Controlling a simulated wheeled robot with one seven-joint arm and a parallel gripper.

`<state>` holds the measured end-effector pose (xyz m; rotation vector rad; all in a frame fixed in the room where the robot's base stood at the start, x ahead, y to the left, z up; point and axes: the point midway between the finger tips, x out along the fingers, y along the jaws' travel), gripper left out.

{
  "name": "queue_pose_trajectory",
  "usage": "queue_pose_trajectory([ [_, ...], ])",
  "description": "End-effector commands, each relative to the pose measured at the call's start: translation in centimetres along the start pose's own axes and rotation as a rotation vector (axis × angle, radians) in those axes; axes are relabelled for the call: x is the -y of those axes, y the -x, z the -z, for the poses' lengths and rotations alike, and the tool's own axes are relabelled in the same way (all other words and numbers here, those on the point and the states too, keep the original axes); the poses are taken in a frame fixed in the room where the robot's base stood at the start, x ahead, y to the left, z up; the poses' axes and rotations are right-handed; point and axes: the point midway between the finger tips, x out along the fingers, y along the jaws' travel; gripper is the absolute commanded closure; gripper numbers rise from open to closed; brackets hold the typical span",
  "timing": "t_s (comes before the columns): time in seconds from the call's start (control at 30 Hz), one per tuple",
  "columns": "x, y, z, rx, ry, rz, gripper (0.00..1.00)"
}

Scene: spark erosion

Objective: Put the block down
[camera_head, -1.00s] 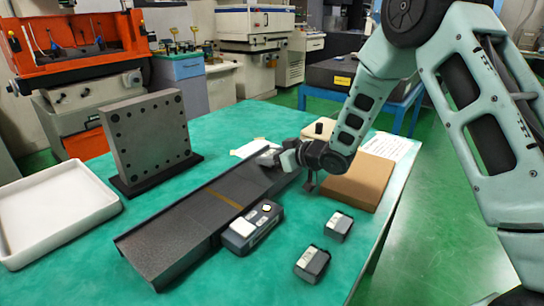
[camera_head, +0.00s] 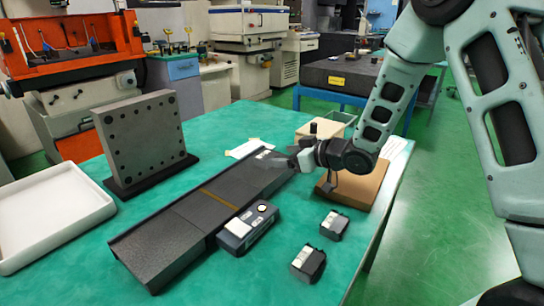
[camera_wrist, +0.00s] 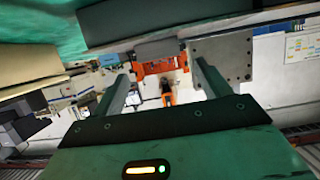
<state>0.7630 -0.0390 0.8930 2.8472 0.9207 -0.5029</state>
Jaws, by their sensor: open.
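A small pale grey piece (camera_head: 263,154), which may be the block, shows at the far end of the long dark bar (camera_head: 190,222). It is too small to tell its exact shape or resting place. My gripper (camera_head: 274,162) is just right of this piece, over the bar's far end, and looks empty. In the wrist view the two fingers of my gripper (camera_wrist: 160,88) are wide apart with only background between them. The dark bar also crosses the top of that view (camera_wrist: 150,20). No block shows clearly there.
A grey plate with holes (camera_head: 140,137) stands upright behind the bar. A white tray (camera_head: 48,222) lies at left. A blue-grey device (camera_head: 248,228) is beside the bar, with two small dark blocks (camera_head: 308,263) (camera_head: 334,226) nearby. A brown board (camera_head: 352,190) lies under my wrist.

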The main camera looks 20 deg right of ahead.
Motion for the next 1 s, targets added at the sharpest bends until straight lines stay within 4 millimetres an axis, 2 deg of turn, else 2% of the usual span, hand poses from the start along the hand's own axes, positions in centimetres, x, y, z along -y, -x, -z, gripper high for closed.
queue_pose_trajectory([
  [0.1,-0.1,2.4,0.0,0.001,-0.001,-0.003,0.24],
  [0.3,-0.1,4.7,0.0,0.0,0.0,-0.002,0.24],
  [0.53,0.2,5.1,0.1,0.008,0.001,-0.003,0.24],
  [0.63,1.4,4.7,0.4,0.055,0.011,-0.021,0.24],
  [0.77,4.8,4.3,0.6,0.205,0.026,-0.068,0.24],
  [0.83,7.6,4.8,0.4,0.317,0.028,-0.09,0.24],
  [0.93,12.1,6.6,-0.5,0.489,0.023,-0.102,0.24],
  [1.0,15.5,8.7,-1.3,0.613,0.02,-0.094,0.24],
])
